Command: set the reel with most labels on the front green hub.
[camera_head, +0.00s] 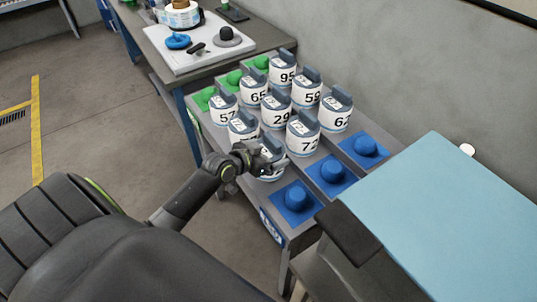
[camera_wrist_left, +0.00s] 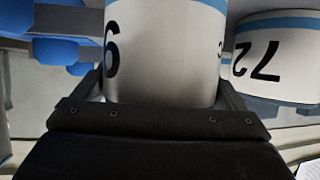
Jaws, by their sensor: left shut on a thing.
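My left gripper (camera_head: 270,157) is shut on a white reel (camera_head: 268,172) in the front row of the sloped rack. The held reel fills the middle of the left wrist view (camera_wrist_left: 165,50), between the fingers; one digit, 6 or 9, shows at its edge. Reel 72 (camera_head: 304,137) stands beside it. Further reels are 95 (camera_head: 283,75), 65 (camera_head: 254,93), 57 (camera_head: 224,112), 59 (camera_head: 308,95), 29 (camera_head: 276,115) and one reading like 62 (camera_head: 337,115). Another reel (camera_head: 243,130) is partly hidden. Three green hubs (camera_head: 205,98) lie along the rack's far left side, uncovered. My right gripper is out of view.
Three blue hubs (camera_head: 296,198) on the rack's near right side are bare. A light blue tabletop (camera_head: 440,215) is at the right. A workbench (camera_head: 160,38) with a white board and small parts stands behind. Reels crowd the rack's middle.

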